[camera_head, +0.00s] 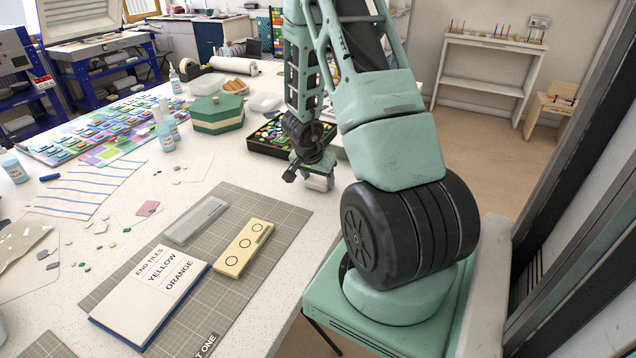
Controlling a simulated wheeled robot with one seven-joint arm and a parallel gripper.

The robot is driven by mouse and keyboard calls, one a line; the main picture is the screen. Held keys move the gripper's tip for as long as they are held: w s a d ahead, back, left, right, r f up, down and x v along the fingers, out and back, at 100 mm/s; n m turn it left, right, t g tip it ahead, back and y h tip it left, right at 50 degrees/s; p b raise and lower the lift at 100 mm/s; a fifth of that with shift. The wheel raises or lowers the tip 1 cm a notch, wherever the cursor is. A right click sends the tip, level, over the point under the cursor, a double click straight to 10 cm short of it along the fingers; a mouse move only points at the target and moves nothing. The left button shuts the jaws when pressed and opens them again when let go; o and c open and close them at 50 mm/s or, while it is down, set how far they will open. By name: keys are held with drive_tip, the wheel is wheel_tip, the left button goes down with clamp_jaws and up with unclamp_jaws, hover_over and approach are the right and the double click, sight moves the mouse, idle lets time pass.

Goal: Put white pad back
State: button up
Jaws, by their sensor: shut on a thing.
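My gripper (309,173) is over the right part of the white speckled table, just in front of the tray of coloured pieces. It is shut on a small pale grey-white block (319,182), which looks like the white pad. The gripper and my arm partly hide the block. I cannot tell whether the block touches the table.
A grey gridded mat (285,212) bears a grey translucent bar (196,220), a cream block with circles (243,247) and a lettered booklet (150,298). A dark tray (262,148) of coloured pieces and a green hexagonal box (217,114) stand behind. Bottles (166,131) are left.

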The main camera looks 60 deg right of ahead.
drive_tip(key=shift+r, duration=0.1)
drive_tip(key=o, duration=0.9)
drive_tip(key=shift+f, duration=0.2)
drive_tip(key=shift+o, duration=0.2)
